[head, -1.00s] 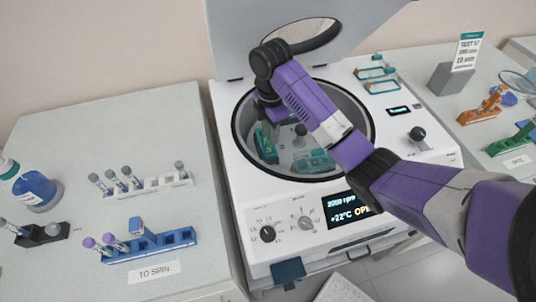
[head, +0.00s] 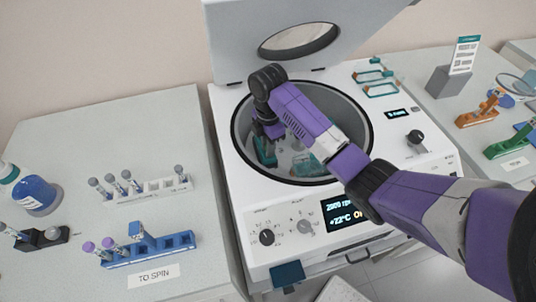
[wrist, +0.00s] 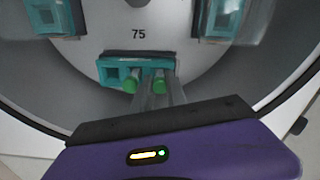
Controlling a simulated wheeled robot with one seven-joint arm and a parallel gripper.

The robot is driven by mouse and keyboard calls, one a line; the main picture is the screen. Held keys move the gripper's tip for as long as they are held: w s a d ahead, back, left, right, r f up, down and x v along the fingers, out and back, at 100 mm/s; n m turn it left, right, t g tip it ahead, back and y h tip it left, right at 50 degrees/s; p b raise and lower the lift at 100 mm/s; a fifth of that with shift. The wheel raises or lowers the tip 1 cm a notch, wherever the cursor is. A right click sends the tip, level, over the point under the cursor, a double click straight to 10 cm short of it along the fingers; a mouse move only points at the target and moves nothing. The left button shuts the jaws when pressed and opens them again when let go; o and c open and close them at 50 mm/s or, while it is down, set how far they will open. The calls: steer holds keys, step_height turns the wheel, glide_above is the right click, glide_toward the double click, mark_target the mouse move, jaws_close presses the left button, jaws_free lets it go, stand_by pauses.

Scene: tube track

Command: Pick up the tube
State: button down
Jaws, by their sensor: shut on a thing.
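The open centrifuge (head: 225,150) holds teal buckets in its bowl. In the wrist view a teal bucket (wrist: 108,72) below the number 75 holds two green-capped tubes, a left one (wrist: 131,84) and a right one (wrist: 158,82). My gripper (wrist: 162,92) reaches down over this bucket, its grey fingers at the right green-capped tube, shut on it. The tube bodies are hidden in the bucket. In the head view my gripper (head: 270,130) is low inside the left part of the bowl, and the tubes there are hidden.
The raised lid (head: 235,45) stands behind the bowl, and the bowl rim surrounds my wrist. At left are a white rack (head: 155,190) and a blue rack (head: 165,248) with tubes. Orange (head: 478,118) and green (head: 505,148) racks stand at right. Other teal buckets (wrist: 220,18) sit on the rotor.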

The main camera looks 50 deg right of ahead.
steer(key=shift+r, duration=0.1)
steer(key=shift+d+r+b, duration=0.15)
steer(key=shift+r+b, duration=0.05)
steer(key=shift+b, duration=0.25)
step_height(320, 180, up, 7)
steer(key=shift+s+d+p, duration=0.1)
steer(key=shift+p, duration=1)
steer(key=s+d+b, duration=0.2)
steer(key=s+d, duration=0.9)
steer(key=d, duration=0.5)
steer(key=shift+f, duration=0.3)
steer(key=shift+r, duration=0.1)
step_height(320, 180, up, 8)
steer(key=p, duration=0.6)
steer(key=shift+f, duration=0.25)
steer(key=shift+s, duration=0.1)
